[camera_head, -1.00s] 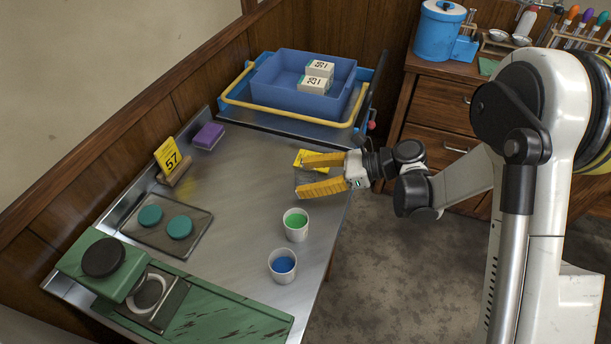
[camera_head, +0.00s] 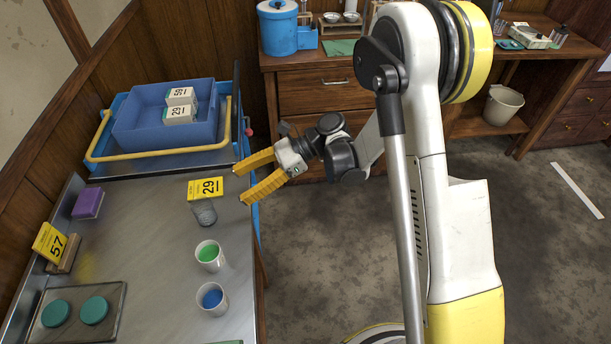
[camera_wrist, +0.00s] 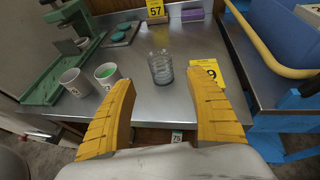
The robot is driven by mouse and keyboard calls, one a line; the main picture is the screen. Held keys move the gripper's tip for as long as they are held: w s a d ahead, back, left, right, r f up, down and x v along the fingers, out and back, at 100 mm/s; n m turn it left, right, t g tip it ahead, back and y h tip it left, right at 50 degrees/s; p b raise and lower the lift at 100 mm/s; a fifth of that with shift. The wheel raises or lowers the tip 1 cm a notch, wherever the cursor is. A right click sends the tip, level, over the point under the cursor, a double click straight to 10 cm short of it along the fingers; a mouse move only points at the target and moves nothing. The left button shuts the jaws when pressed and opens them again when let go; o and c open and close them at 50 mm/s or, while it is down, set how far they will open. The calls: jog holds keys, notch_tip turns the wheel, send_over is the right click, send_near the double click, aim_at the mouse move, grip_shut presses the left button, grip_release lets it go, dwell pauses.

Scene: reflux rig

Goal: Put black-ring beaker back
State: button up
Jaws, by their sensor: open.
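A clear glass beaker (camera_head: 205,212) stands upright on the metal bench, just in front of the yellow 29 sign (camera_head: 206,188). It also shows in the wrist view (camera_wrist: 160,67), and I cannot make out a black ring on it. My gripper (camera_head: 240,186) has two yellow fingers spread apart with nothing between them. It is at the bench's right edge, to the right of the beaker and apart from it. In the wrist view the beaker is ahead, beyond the open fingertips (camera_wrist: 158,82).
White cups with green liquid (camera_head: 209,255) and blue liquid (camera_head: 212,299) stand in front of the beaker. A blue tray (camera_head: 160,125) with white boxes sits on a cart (camera_head: 110,157) behind. The 57 sign (camera_head: 49,243), purple block (camera_head: 88,203) and teal discs are at left.

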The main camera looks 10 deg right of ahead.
jog(key=s+d+r+n+t+h, duration=0.4)
jog(key=s+d+r+n+h, duration=0.2)
jog(key=d, duration=0.5)
jog(key=s+d+r+n+t+h, duration=0.4)
jog(key=s+d+r+n+h, duration=0.3)
jog(key=s+d+n, duration=0.2)
jog(key=shift+s+d+n+t, duration=0.35)
jog(key=shift+d+n, duration=0.45)
jog(key=shift+d, duration=0.35)
jog(key=shift+f, duration=0.1)
